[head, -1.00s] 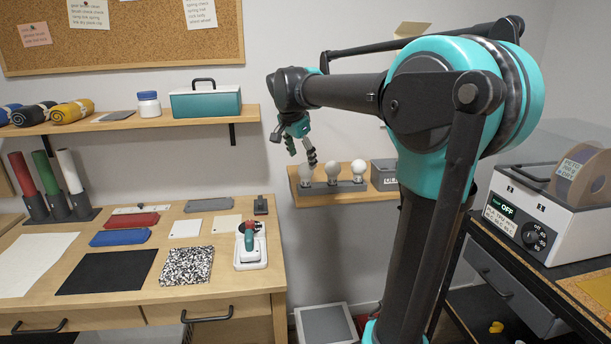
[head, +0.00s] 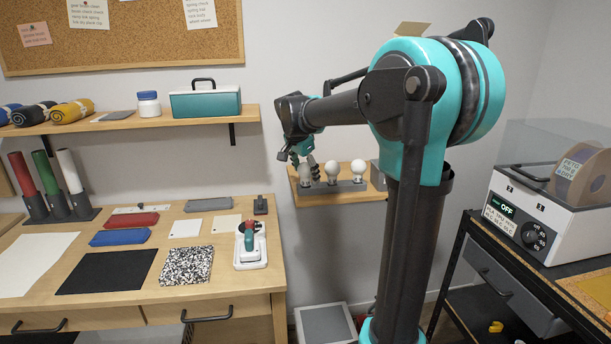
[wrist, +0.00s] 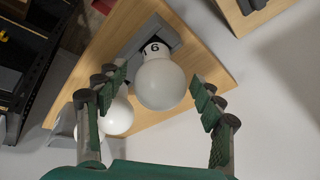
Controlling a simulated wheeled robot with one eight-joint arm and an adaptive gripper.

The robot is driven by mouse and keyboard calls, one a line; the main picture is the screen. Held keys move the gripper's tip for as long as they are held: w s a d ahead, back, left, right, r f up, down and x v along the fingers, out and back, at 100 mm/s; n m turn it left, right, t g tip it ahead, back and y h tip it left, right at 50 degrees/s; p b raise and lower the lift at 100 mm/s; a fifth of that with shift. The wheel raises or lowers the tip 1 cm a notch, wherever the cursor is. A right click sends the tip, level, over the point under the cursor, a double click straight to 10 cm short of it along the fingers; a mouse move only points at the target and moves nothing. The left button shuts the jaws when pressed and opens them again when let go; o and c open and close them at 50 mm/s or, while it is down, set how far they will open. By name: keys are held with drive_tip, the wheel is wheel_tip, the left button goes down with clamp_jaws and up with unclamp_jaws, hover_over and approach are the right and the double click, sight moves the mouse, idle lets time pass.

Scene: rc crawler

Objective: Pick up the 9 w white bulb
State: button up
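In the wrist view a round white bulb (wrist: 161,86) stands in a grey holder (wrist: 125,52) on a small wooden shelf. A mark like a 6, or an upside-down 9, shows on its neck. My gripper (wrist: 159,80) is open, with one green finger on each side of this bulb; contact is not clear. A second white bulb (wrist: 117,117) is partly behind the left finger. In the head view my gripper (head: 303,168) is over the left end of the bulb row, covering part of the leftmost bulb. The middle bulb (head: 333,169) and right bulb (head: 358,167) show plainly.
The small wooden shelf (head: 330,200) is fixed to the wall. A grey box (head: 378,174) sits at its right end, partly hidden by my arm. A workbench (head: 225,274) is at left; a machine marked OFF (head: 522,207) is at right.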

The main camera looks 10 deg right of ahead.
drive_tip(key=c, duration=0.9)
drive_tip(key=shift+r, duration=0.1)
